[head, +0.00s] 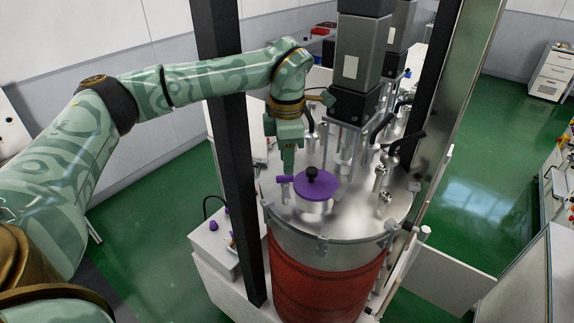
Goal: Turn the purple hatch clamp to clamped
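The purple hatch (328,187) is a round disc with a black knob (312,173) on the steel lid of a drum-like vessel. A small purple clamp handle (282,179) sits at the hatch's left edge, beside a short pale post. My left gripper (289,171) points down from above, its tips just over or at the clamp. I cannot tell whether they touch it, and the fingers overlap in this view, so their opening is unclear. Whether the clamp is clamped is also unclear. My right gripper is not in view.
The vessel has a red body (325,275). A black upright post (252,200) stands left of it. A grey motor unit (357,65) and several pipes rise behind the hatch. A pale box (212,247) with purple knobs stands lower left.

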